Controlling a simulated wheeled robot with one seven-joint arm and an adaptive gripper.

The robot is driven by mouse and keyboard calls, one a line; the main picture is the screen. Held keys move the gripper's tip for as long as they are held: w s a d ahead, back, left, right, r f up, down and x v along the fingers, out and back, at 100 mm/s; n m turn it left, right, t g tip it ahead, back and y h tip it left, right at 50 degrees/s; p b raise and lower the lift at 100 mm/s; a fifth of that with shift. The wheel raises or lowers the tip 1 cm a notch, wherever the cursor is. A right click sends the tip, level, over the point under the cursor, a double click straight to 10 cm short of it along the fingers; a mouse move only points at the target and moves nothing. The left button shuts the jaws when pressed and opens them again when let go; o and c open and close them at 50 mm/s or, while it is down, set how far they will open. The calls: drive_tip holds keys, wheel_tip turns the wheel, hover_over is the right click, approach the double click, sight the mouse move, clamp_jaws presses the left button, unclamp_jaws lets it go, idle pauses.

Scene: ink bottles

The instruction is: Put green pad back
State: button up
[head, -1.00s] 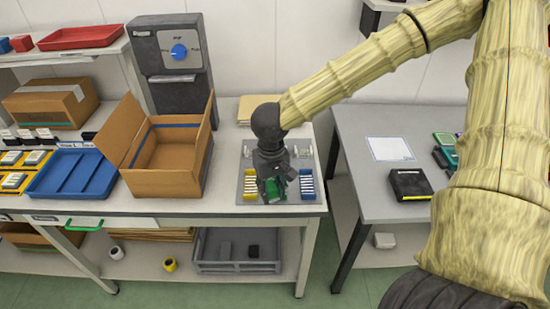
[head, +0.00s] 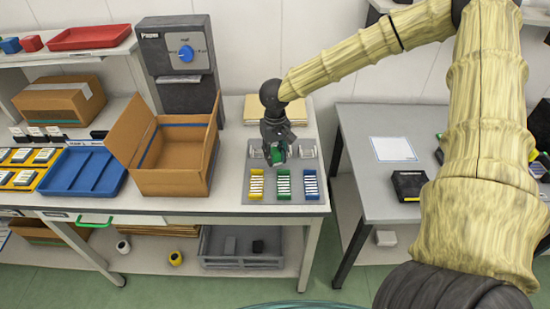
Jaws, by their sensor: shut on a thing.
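My gripper (head: 277,152) is over the grey board (head: 264,203) at the right end of the workbench. It is shut on a small green piece (head: 277,157), the green pad by its colour, partly hidden by the fingers. The pad is held just behind the green-edged holder (head: 283,185) with white slats. That holder stands between a yellow one (head: 257,185) and a blue one (head: 310,185). I cannot tell exactly how high the pad is above the board.
An open cardboard box (head: 184,181) stands left of the board, with a blue tray (head: 83,174) beyond it. A dark machine with a blue dial (head: 180,60) stands behind. A grey table (head: 385,185) to the right holds a white sheet (head: 393,149) and a black box (head: 408,185).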

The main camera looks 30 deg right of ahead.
sight(275, 160)
drive_tip(key=shift+w+d, duration=0.25)
drive_tip(key=shift+w, duration=0.15)
drive_tip(key=shift+f+p, duration=0.7)
drive_tip(key=shift+f, duration=1.1)
drive_tip(key=o, duration=0.9)
drive_tip(key=shift+f, duration=0.1)
